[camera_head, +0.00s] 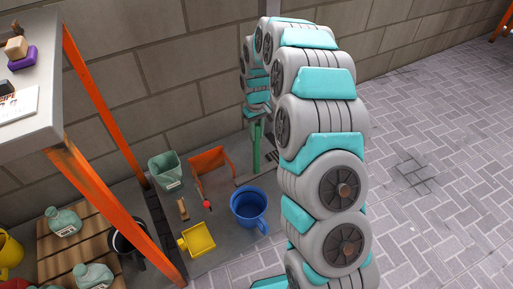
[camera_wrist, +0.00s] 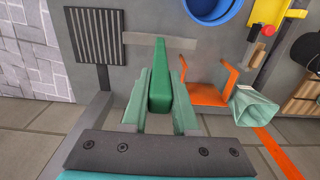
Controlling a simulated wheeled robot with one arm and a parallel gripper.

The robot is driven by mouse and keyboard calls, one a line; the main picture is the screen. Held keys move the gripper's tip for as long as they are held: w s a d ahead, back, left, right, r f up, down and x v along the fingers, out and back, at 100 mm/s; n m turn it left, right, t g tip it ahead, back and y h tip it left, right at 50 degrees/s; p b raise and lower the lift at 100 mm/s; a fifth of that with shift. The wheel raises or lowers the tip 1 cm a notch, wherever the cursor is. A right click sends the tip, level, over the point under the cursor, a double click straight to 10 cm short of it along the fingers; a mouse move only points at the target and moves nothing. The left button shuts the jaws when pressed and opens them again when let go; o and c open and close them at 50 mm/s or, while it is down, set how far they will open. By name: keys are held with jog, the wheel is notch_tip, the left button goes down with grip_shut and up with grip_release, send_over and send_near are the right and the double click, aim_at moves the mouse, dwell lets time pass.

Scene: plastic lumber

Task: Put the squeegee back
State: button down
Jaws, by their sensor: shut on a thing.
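The squeegee has a green handle (camera_wrist: 160,78) and a pale grey crossbar (camera_wrist: 158,41) at its far end in the wrist view. My gripper (camera_wrist: 161,82) is shut on the green handle, with one finger on each side of it. In the head view the green squeegee (camera_head: 256,148) hangs below the end of my arm, near the brick wall and above a grey surface. My arm hides part of my gripper there. I cannot tell whether the squeegee touches the surface below.
A blue bucket (camera_head: 248,208), an orange holder (camera_head: 210,170), a pale green bin (camera_head: 165,172) and a yellow container (camera_head: 198,239) stand left of my arm. A dark ribbed panel (camera_wrist: 93,35) lies beside the squeegee. An orange shelf post (camera_head: 100,185) stands further left. Paved floor at right is clear.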

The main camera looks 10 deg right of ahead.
aim_at(256, 143)
jog(key=shift+f, duration=2.65)
jog(key=c, duration=0.7)
grip_release()
